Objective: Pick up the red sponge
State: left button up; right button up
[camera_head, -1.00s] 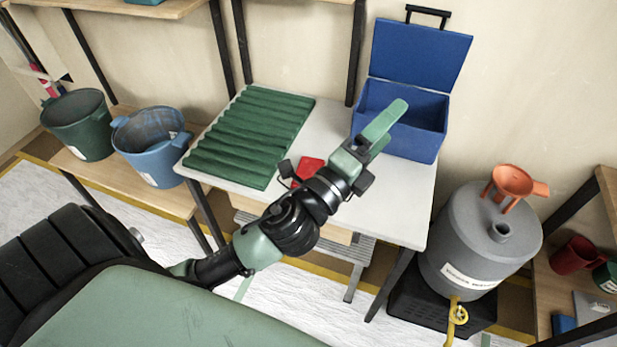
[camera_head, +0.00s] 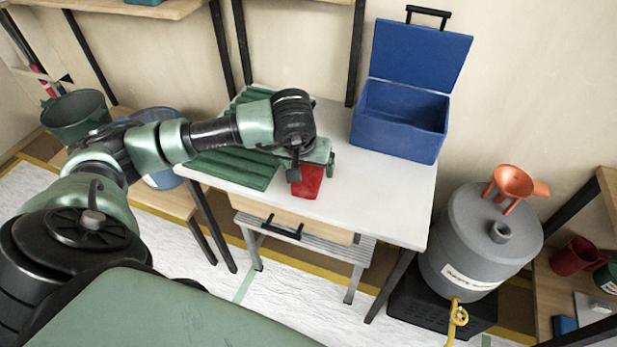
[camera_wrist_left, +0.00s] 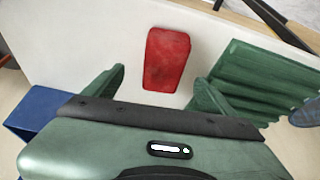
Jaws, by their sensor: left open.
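The red sponge (camera_head: 307,181) lies on the white table (camera_head: 372,196), and its far end is hidden behind my left gripper in the head view. My left gripper (camera_head: 318,155) is over the table at the sponge's far end. In the left wrist view the red sponge (camera_wrist_left: 166,59) lies flat on the table. There the two green fingers of my left gripper (camera_wrist_left: 158,88) are spread apart, one to each side of the sponge's line, with nothing between them gripped. My right gripper shows in no view.
A green ridged mat (camera_head: 232,169) lies left of the sponge. An open blue box (camera_head: 400,130) stands at the table's back right. A grey barrel (camera_head: 470,250) with an orange funnel (camera_head: 514,181) stands right of the table. The table's front right is clear.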

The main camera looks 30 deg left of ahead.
aim_at(308, 174)
pick_arm(q)
jog(key=b+x, duration=0.1)
jog(key=x, duration=0.1)
jog(key=b+x, duration=0.1)
jog(key=x, duration=0.2)
jog(key=b+x, duration=0.1)
jog(key=x, duration=0.1)
jog(key=shift+s+a+f+b, duration=0.1)
jog(key=shift+a+f+b, duration=0.15)
jog(key=shift+a+b, duration=0.05)
jog(key=shift+f, duration=0.1)
jog(key=c, duration=1.4)
